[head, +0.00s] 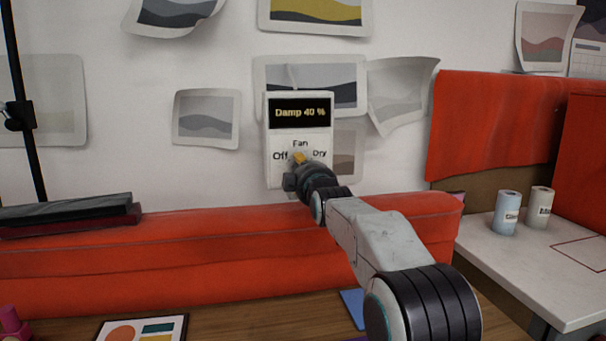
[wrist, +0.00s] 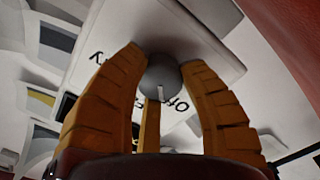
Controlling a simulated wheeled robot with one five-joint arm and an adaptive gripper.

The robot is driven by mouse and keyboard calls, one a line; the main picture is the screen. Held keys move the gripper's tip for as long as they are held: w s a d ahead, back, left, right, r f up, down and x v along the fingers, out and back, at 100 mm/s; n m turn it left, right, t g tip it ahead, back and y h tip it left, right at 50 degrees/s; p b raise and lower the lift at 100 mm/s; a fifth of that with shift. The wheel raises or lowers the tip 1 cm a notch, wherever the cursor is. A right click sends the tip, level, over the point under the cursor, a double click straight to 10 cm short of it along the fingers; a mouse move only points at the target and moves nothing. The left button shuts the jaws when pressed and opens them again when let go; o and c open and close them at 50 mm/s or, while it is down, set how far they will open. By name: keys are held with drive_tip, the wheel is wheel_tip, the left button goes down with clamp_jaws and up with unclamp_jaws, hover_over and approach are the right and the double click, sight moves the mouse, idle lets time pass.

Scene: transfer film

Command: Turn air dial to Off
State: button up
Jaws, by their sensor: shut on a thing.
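The white wall unit (head: 270,165) has a dark display reading "Damp 40 %" and the labels Off, Fan and Dry. Its grey round dial (wrist: 166,78) shows in the wrist view, where the labels appear upside down. The dial's white pointer mark is directed between Fan and Off, close to Off. My gripper (head: 298,160) is at the dial, and its orange fingers (wrist: 165,62) are shut around the knob. In the head view my gripper hides the dial. One finger partly covers the Fan label in the wrist view.
Curled prints (head: 206,118) hang on the wall around the unit. A red padded ledge (head: 150,255) runs below it. At right, a white table (head: 545,275) holds a blue roll (head: 507,213) and a beige roll (head: 538,208). A black stand (head: 22,110) is at left.

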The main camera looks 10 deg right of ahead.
drive_tip(key=shift+r+n+b, duration=0.15)
drive_tip(key=shift+n+b, duration=0.15)
drive_tip(key=shift+n, duration=1.4)
drive_tip(key=o, duration=1.2)
drive_tip(key=shift+s, duration=0.1)
drive_tip(key=s, duration=1.1)
drive_tip(key=shift+s, duration=0.35)
